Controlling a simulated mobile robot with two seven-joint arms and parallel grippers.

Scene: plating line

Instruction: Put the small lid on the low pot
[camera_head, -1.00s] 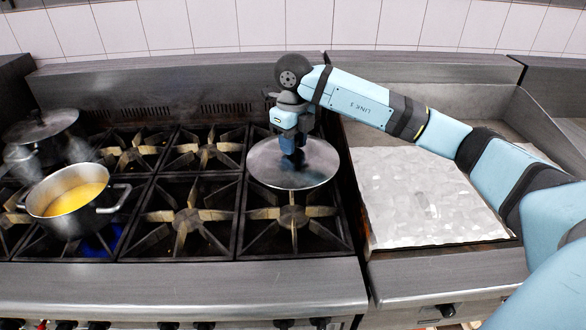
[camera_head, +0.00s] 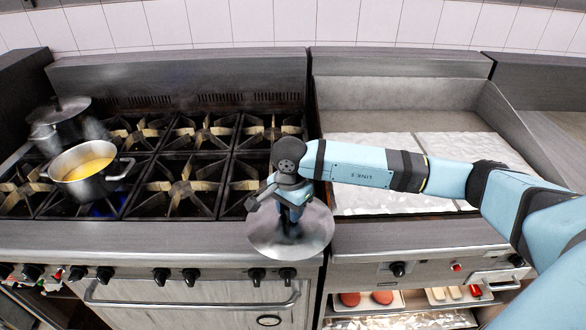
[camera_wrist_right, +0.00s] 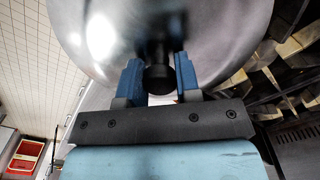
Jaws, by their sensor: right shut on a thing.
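My right gripper (camera_head: 292,212) is shut on the dark knob of a round steel lid (camera_head: 262,232). It holds the lid in front of the stove's front edge, right of the burners. In the right wrist view, the two blue fingers (camera_wrist_right: 158,78) close on the knob under the shiny lid (camera_wrist_right: 100,35). The low pot (camera_head: 92,188), steel with yellow-orange liquid inside, stands uncovered on a front left burner, well to the left of the lid. My left gripper is not in view.
A taller pot (camera_head: 62,132) with a lid stands behind the low pot, with steam near it. The burner grates (camera_head: 180,190) between pot and lid are empty. A foil-covered griddle (camera_head: 380,150) is at right. A shelf below holds trays (camera_head: 350,308).

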